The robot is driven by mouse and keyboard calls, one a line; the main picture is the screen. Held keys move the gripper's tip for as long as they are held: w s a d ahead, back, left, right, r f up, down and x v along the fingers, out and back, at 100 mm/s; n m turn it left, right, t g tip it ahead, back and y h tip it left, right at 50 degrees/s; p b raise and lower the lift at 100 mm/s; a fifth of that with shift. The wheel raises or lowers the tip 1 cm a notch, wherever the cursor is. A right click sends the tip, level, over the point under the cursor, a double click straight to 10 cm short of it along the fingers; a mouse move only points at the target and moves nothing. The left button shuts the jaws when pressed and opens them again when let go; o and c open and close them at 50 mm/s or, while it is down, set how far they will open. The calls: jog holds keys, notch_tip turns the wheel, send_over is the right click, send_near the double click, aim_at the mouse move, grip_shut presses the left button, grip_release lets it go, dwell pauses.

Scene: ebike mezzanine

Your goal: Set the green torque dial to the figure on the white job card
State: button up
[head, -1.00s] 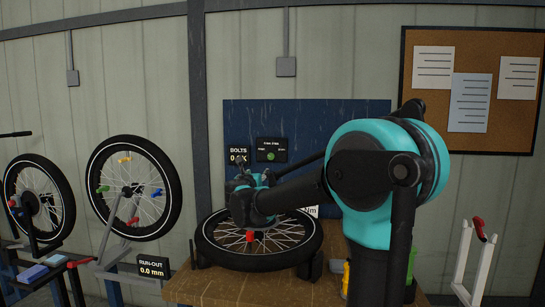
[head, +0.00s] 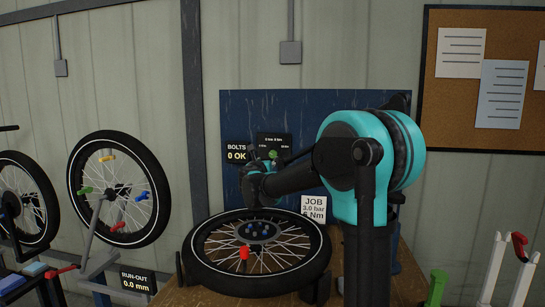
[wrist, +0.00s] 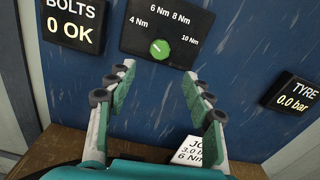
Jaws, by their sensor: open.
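The green torque dial (wrist: 160,48) is on a black panel (wrist: 185,42) on the blue board, with marks 4, 6, 8 and 10 Nm around it. Its pale pointer line appears to slant up-left, towards the 4 Nm side. The dial also shows small in the head view (head: 273,154). The white job card (head: 313,209) reads "JOB 3.0 bar 6 Nm"; in the wrist view (wrist: 187,150) my right finger partly covers it. My gripper (wrist: 160,78) is open and empty, its fingers apart below and to either side of the dial, not visibly touching it.
A "BOLTS 0 OK" display (wrist: 73,24) is left of the panel and a "TYRE 0.0 bar" display (wrist: 292,101) is right. A wheel (head: 256,286) lies flat on the wooden bench below my arm. More wheels and a run-out display (head: 137,281) are at left.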

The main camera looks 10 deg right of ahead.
jog(key=x, duration=1.1)
jog(key=shift+w, duration=0.35)
jog(key=shift+d+f, duration=0.1)
jog(key=shift+d, duration=0.05)
jog(key=shift+c, duration=0.4)
jog(key=c, duration=1.1)
jog(key=shift+m, duration=3.8)
